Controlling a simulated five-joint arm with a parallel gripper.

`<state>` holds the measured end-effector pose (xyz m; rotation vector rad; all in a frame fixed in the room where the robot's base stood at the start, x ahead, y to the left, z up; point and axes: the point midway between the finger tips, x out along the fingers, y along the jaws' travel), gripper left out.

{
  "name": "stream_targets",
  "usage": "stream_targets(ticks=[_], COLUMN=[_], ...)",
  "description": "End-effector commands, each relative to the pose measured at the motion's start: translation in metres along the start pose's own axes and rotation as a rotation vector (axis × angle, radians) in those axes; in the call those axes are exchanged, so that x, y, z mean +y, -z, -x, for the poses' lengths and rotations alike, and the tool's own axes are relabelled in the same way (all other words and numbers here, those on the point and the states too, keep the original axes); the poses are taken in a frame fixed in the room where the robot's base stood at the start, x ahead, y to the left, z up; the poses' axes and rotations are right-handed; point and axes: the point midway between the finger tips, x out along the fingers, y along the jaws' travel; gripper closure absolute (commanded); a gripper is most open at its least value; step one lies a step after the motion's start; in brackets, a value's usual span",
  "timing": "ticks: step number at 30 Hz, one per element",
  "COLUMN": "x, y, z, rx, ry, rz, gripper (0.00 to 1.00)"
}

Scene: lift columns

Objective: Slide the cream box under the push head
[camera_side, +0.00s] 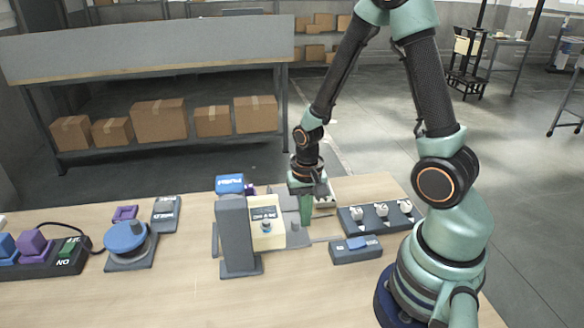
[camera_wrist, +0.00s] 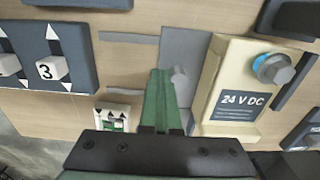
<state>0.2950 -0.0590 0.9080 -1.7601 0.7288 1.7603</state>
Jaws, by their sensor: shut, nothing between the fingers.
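The cream box (camera_side: 272,241) stands on the table behind a dark grey upright, with a dark label and a round knob on its face. In the wrist view the cream box (camera_wrist: 218,75) is to the right of my fingers, labelled 24 V DC. My gripper (camera_side: 306,222) points down, shut and empty, just right of the box. In the wrist view my gripper's green fingers (camera_wrist: 158,75) are closed together, with a gap to the box. A blue block marked PUSH (camera_side: 230,184) is behind and left of the box; I cannot tell if it is the push head.
The dark grey upright (camera_side: 237,238) partly hides the box. A grey plate with a peg (camera_wrist: 181,55) lies between fingers and box. A numbered panel (camera_side: 381,216) and a dark block with a blue top (camera_side: 356,249) are right. A blue round knob (camera_side: 125,237) is left.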

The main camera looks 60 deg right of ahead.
Motion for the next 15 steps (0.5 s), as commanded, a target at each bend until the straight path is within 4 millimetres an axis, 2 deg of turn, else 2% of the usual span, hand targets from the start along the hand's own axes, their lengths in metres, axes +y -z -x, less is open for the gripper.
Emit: stream_targets(ticks=[15], x=[-0.024], y=[0.000], z=[0.000], rx=[0.001], ry=[0.001], rz=[0.002], gripper=[1.00])
